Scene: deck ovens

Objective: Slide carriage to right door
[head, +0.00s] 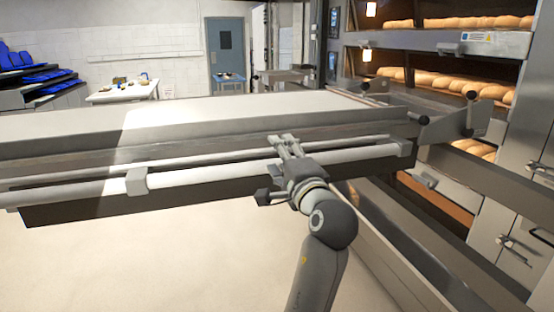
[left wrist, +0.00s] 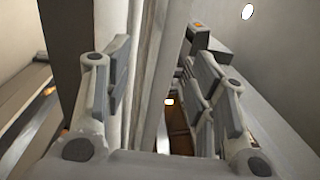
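The carriage (head: 230,115) is a long flat loader that spans the head view from the left edge to the ovens. A light rail (head: 215,170) runs along its near side. My left gripper (head: 283,140) is at this rail, right of the middle of the view. In the left wrist view, its two fingers (left wrist: 165,80) stand apart on either side of a pale bar (left wrist: 155,70). A gap shows between the bar and the right finger; contact on the left is unclear. My right gripper is not in view. No door is clearly identifiable as the right door.
Deck ovens (head: 450,45) with loaves on several levels stand at the right. A metal beam (head: 400,245) runs low in front of them. A white table (head: 125,90) and blue trays (head: 35,75) are at the back left. The floor (head: 140,265) near the carriage is clear.

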